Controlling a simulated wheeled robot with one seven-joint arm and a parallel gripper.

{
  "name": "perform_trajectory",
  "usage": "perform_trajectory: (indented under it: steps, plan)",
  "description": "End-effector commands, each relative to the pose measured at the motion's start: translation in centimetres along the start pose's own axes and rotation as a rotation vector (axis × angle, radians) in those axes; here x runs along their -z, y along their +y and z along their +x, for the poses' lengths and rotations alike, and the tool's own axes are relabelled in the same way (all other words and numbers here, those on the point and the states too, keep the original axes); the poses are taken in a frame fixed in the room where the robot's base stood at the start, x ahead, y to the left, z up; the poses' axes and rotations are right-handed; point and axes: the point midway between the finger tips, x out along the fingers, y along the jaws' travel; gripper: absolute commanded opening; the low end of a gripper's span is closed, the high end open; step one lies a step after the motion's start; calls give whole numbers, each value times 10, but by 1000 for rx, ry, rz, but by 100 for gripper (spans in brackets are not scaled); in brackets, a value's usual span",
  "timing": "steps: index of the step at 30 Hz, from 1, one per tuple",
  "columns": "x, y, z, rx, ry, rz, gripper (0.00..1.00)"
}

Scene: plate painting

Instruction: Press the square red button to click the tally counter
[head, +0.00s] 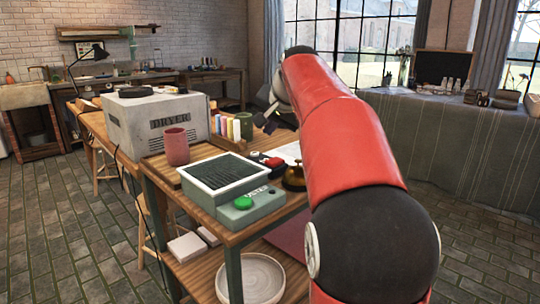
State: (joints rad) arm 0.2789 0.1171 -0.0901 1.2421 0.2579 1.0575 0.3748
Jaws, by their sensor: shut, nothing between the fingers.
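A small dark device with a red top (273,162) sits on the wooden table behind the green-button box. It looks like the tally counter with its red button, but it is too small to tell the button's shape. My gripper (264,122) is above and behind it, pointing down to the left, with its fingers shut and empty. It is apart from the device. My red arm hides the table to the right of it.
A brass bell (294,178) stands just right of the device. In front is a grey-green box with a round green button (243,202) and a dark-topped tray (226,172).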

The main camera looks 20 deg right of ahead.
Motion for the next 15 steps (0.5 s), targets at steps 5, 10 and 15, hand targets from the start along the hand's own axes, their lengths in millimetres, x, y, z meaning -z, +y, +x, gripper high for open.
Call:
perform_trajectory:
  steps: [5, 10, 15]
  plan:
    - [35, -2, 9, 9, 29, 59, 0]
    - [44, -3, 11, 13, 38, 76, 0]
    - [43, -3, 11, 13, 38, 75, 0]
